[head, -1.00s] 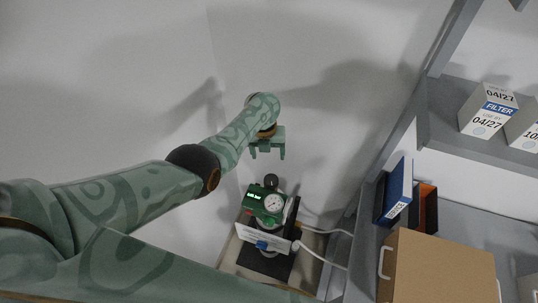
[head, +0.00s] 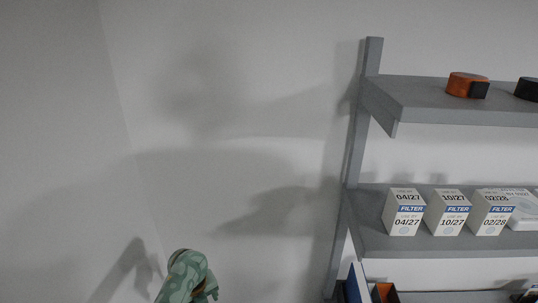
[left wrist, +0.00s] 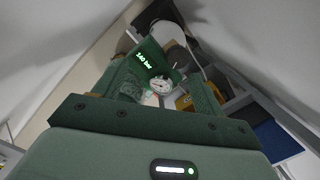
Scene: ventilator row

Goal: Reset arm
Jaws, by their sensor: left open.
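My left arm (head: 185,278) shows only as a short green piece at the bottom edge of the head view, and its gripper cannot be made out there. In the left wrist view my left gripper (left wrist: 162,88) is open and empty. Beyond and between its fingers is a device with a lit green display (left wrist: 146,60) reading a bar value, the first digits hard to read. A round white dial gauge (left wrist: 160,85) sits just below the display. My right gripper is in neither view.
A grey shelf unit (head: 375,215) stands at the right. Several white filter boxes (head: 405,212) with dates stand on its middle shelf. An orange and black round item (head: 467,85) lies on the top shelf. The wall at left is bare.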

